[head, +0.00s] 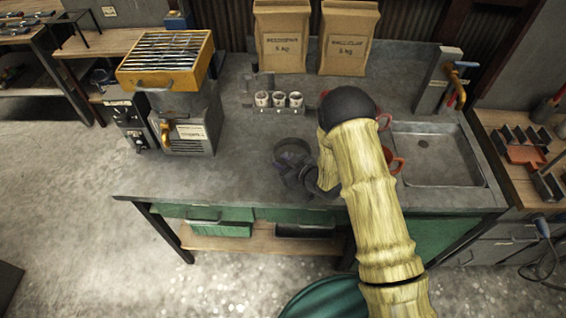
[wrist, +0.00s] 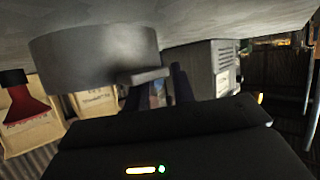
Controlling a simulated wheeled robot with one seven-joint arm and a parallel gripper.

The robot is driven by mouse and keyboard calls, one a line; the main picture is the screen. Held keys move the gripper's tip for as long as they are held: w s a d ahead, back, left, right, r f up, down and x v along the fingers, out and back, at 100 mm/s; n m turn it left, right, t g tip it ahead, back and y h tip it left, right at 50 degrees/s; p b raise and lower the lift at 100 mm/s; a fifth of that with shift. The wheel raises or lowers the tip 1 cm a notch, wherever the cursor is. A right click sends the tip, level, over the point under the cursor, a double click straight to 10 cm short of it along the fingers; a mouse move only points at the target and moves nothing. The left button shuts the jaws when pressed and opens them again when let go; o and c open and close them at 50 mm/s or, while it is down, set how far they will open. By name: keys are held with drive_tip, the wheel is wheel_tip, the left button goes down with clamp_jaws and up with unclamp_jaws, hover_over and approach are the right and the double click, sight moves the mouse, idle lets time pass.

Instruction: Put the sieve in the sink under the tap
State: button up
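A dark grey round vessel (head: 291,150), which I take to be the sieve, stands on the counter left of my arm. In the wrist view, which is upside down, it is a plain grey cylinder (wrist: 95,55) with a short tab towards me. My gripper (head: 308,178) is low at its near right side, partly hidden by my arm. Its two dark fingers (wrist: 158,82) stand apart at the tab; I cannot tell whether they touch it. The sink (head: 436,157) is empty at the right of the counter. The tap (head: 457,72) is at its back corner.
Red-handled items (head: 396,163) lie between my arm and the sink, partly hidden. White cups in a rack (head: 279,100) and two paper bags (head: 282,40) stand behind. A grey machine with an orange top (head: 185,125) is at the left. The counter's front left is clear.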

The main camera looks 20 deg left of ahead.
drive_tip(key=shift+r, duration=0.15)
drive_tip(key=b+v, duration=0.3)
drive_tip(key=v, duration=0.9)
drive_tip(key=shift+w, duration=0.1)
idle(0.4)
